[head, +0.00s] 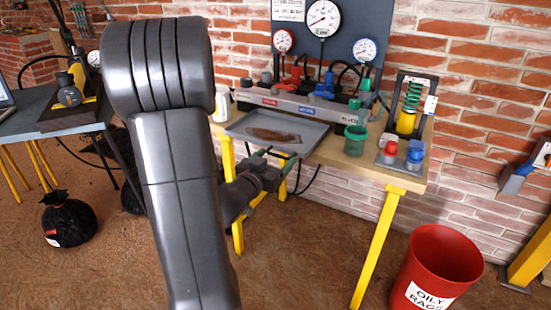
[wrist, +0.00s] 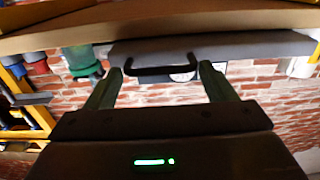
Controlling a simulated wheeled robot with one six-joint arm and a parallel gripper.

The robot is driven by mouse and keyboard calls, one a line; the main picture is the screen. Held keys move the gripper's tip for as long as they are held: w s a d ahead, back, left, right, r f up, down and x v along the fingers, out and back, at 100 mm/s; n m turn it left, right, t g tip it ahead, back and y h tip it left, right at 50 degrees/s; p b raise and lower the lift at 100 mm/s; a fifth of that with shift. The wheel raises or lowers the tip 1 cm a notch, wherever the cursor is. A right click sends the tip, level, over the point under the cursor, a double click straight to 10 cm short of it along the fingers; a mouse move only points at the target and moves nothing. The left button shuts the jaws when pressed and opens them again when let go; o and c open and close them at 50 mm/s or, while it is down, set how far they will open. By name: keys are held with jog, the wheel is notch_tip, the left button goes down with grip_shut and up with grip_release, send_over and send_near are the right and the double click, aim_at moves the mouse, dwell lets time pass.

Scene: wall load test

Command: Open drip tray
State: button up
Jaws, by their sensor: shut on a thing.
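The drip tray (head: 312,134) is a shallow grey tray with a brown stain inside, at the front of the wooden workbench below the gauge panel. In the wrist view its grey front (wrist: 235,46) shows with a dark bar handle (wrist: 150,71). My gripper (head: 272,157) is at the tray's front edge. My arm covers the left part of the bench in the head view.
The workbench (head: 350,165) has yellow legs and carries a green cup (head: 355,140), a small tray with red and blue caps (head: 402,155) and a spring device (head: 411,103). A red bin (head: 438,268) stands front right. A black bag (head: 69,220) lies left. Floor between is clear.

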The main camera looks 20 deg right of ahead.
jog(key=o, duration=1.1)
jog(key=shift+s+d, duration=0.1)
jog(key=shift+o, duration=0.2)
jog(key=p+v, duration=0.1)
jog(key=v, duration=1.2)
jog(key=shift+s+a+p, duration=0.2)
jog(key=shift+a+p, duration=0.1)
jog(key=shift+a, duration=0.1)
jog(key=b+x, duration=0.1)
jog(key=x, duration=1.3)
jog(key=shift+w+d, duration=0.1)
